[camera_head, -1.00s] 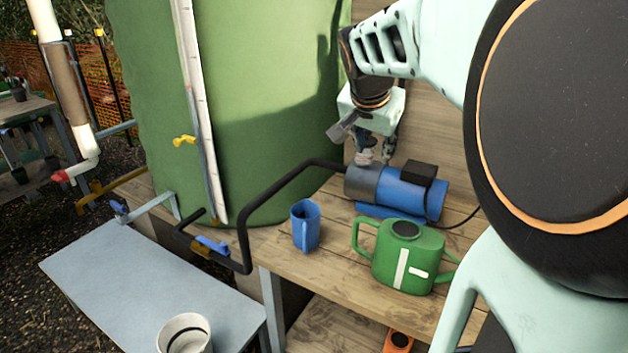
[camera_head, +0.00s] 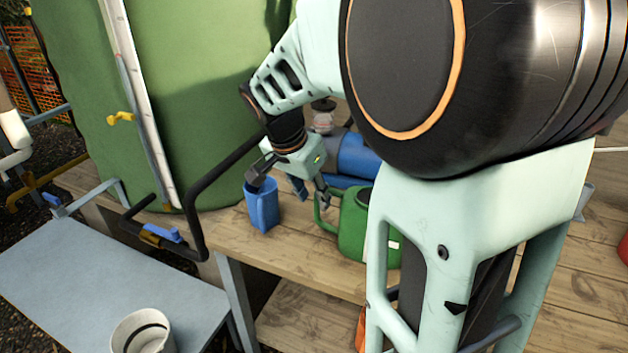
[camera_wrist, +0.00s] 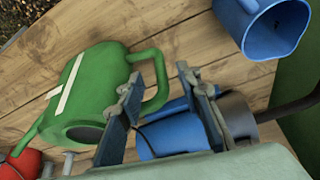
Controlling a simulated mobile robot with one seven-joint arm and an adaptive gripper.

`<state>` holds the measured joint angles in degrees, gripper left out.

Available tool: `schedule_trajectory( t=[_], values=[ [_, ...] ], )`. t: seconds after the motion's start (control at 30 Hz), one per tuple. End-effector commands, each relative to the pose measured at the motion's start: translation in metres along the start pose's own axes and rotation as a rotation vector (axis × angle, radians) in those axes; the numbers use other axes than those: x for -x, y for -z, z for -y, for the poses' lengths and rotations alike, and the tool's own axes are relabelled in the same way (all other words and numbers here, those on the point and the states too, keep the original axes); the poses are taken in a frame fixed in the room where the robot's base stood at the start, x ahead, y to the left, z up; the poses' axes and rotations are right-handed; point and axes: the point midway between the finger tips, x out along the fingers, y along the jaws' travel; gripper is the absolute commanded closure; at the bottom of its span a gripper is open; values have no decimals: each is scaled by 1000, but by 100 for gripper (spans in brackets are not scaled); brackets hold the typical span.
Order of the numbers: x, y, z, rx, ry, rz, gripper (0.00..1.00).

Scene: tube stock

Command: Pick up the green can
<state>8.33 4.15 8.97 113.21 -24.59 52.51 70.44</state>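The green can (camera_head: 352,228) is a watering can standing on the wooden bench, partly hidden behind my arm in the head view. Its loop handle points left, toward my gripper (camera_head: 288,190). In the wrist view the can (camera_wrist: 92,92) lies left of my gripper (camera_wrist: 160,88), with its white stripe and dark opening showing. My fingers are spread apart with nothing held. The handle's outer bend shows between the fingers in the wrist view, but I cannot tell whether it is between them in depth.
A blue jug (camera_head: 262,206) stands on the bench close by the gripper's left finger; it also shows in the wrist view (camera_wrist: 262,30). A blue pump (camera_head: 358,156) lies behind. A black pipe (camera_head: 200,190) runs left of the jug. A white bucket (camera_head: 128,340) stands on the grey table (camera_head: 75,280).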

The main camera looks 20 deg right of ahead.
Motion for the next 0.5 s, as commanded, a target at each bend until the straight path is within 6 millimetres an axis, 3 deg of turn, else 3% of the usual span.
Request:
schedule_trajectory(
  t=[0.3,0.5],
  values=[
    [-46,-1,-1,1,-3,1,68],
    [-54,0,0,0,0,0,68]
  ],
)
